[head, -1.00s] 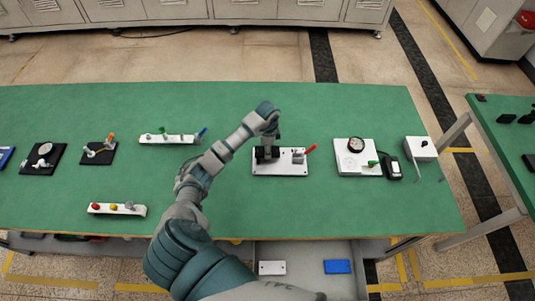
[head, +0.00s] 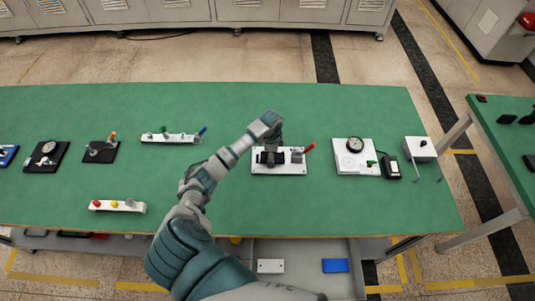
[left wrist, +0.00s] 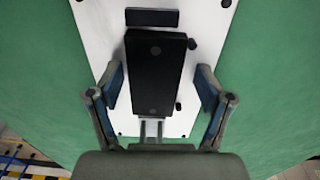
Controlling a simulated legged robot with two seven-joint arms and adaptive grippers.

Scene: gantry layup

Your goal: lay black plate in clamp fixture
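The clamp fixture is a white base plate (head: 284,169) with a red-handled clamp (head: 308,148) at its right, on the green table. The black plate (left wrist: 155,72) lies over the white base (left wrist: 98,28) in the left wrist view, between several small black pegs and a black bar (left wrist: 152,17). In the head view it is a small dark shape, partly hidden by my gripper. My left gripper (left wrist: 160,86) is open, one finger on each side of the black plate, with gaps showing. In the head view it (head: 271,149) is above the fixture's left part. My right gripper is out of view.
Right of the fixture stand a white board with a dial (head: 354,144) and a white box (head: 419,149). To the left are a white strip with levers (head: 170,138), a strip with coloured knobs (head: 118,206) and black fixtures (head: 47,157). The table's centre back is clear.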

